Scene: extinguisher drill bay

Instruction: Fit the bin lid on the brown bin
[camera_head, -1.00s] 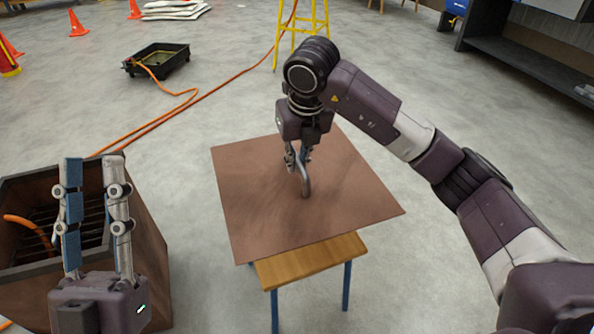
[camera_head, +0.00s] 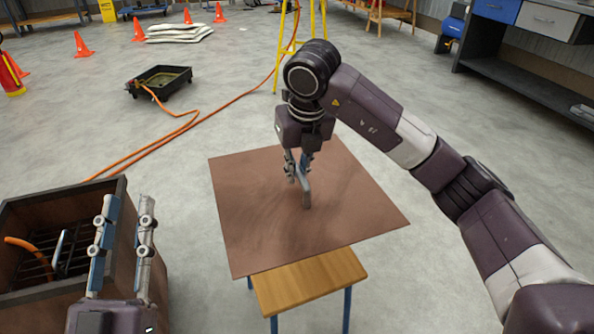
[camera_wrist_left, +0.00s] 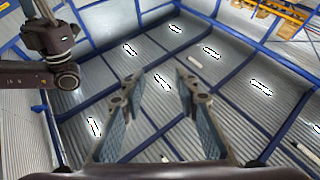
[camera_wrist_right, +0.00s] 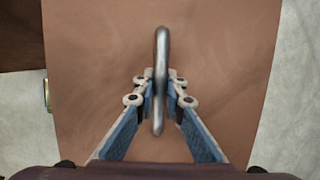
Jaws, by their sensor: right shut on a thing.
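The bin lid (camera_head: 250,215) is a flat, square brown panel with a grey metal loop handle (camera_head: 306,190) at its middle. My right gripper (camera_head: 298,168) is shut on the handle, and the right wrist view shows the handle (camera_wrist_right: 161,50) between its fingers. The lid looks level and appears held just above a small wooden stool (camera_head: 310,282). The brown bin (camera_head: 140,282) stands open at the lower left, partly hidden by my left gripper. My left gripper (camera_head: 125,200) is open and empty, fingers pointing up in front of the bin's right side.
Dark slats and an orange hose end (camera_head: 22,243) show inside the bin. A black tray (camera_head: 160,80) with an orange hose lies on the floor behind. A yellow stand (camera_head: 283,60) is at the back and a dark bench (camera_head: 530,85) at the right. Floor between bin and stool is clear.

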